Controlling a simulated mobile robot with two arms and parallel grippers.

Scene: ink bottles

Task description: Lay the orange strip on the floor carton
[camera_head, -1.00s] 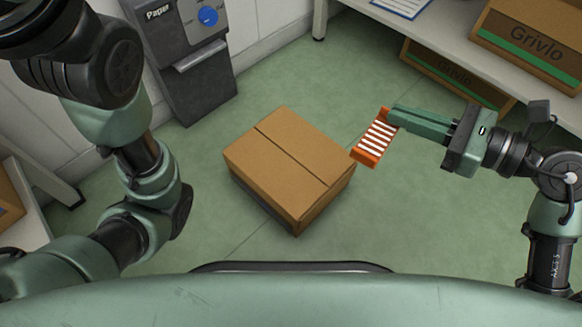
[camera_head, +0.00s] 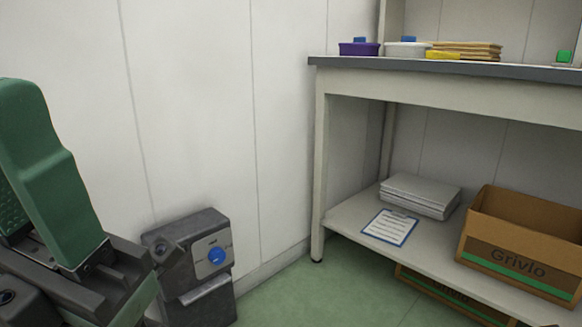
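The orange strip is out of view in the current head view. The closed brown carton that stood on the open floor is out of view too. Part of my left gripper (camera_head: 45,165) is raised close to the camera at the left edge, its green finger pointing up. Whether it is open or shut does not show. My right gripper is not in view. Another brown carton (camera_head: 455,303), with a green band, is partly visible on the floor under the shelf.
A bench (camera_head: 450,68) at the right carries a purple tub (camera_head: 359,49), a white tub (camera_head: 408,49) and envelopes (camera_head: 468,47). Its lower shelf (camera_head: 345,212) holds paper (camera_head: 420,192), a clipboard (camera_head: 390,227) and an open Grivlo box (camera_head: 520,262).

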